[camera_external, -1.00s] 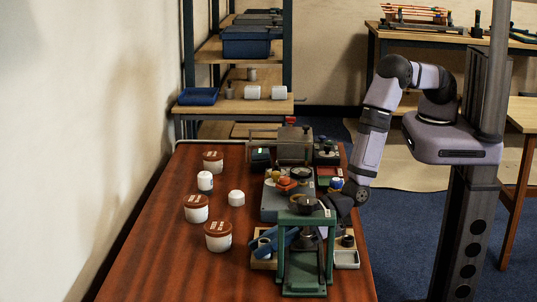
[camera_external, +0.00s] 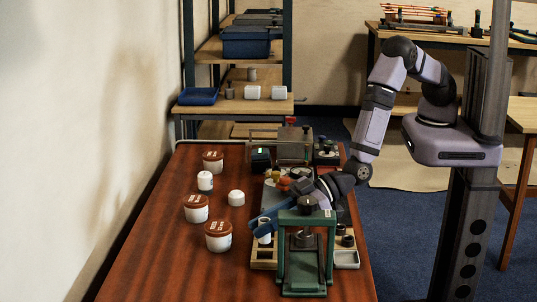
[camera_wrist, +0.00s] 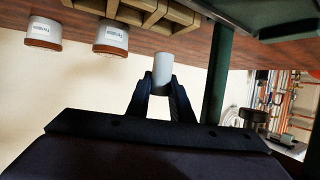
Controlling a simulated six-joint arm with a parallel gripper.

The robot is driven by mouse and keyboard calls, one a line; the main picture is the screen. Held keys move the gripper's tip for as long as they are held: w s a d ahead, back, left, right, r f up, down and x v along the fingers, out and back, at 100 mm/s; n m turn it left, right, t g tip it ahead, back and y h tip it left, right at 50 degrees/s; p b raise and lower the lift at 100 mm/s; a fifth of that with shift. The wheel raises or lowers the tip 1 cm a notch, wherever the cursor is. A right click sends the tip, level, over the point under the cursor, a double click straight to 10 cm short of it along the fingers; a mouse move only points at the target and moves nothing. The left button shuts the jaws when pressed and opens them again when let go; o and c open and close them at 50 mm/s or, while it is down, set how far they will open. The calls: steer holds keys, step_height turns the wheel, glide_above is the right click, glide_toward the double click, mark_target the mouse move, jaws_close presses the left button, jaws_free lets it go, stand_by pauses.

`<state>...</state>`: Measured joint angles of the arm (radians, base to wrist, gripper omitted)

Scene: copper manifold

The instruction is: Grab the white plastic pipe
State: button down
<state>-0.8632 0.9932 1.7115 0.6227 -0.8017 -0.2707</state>
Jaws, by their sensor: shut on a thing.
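The white plastic pipe (camera_external: 265,238) is a short pale cylinder. In the wrist view the pipe (camera_wrist: 162,68) stands between my two dark fingertips. My gripper (camera_external: 262,225) is shut on it; it also shows in the wrist view (camera_wrist: 162,84). In the external view the gripper and pipe are left of the green press, above the wooden holder (camera_external: 262,265). The holder also shows at the top of the wrist view (camera_wrist: 150,10), apart from the pipe.
The green press frame (camera_external: 304,284) stands close to the right of the gripper. White jars with brown lids (camera_external: 218,243) and white containers (camera_external: 236,198) stand to the left. A grey tray (camera_external: 346,259) lies at the right. The table's front left is clear.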

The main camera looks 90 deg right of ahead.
step_height(320, 180, up, 12)
steer(key=shift+r, duration=0.2)
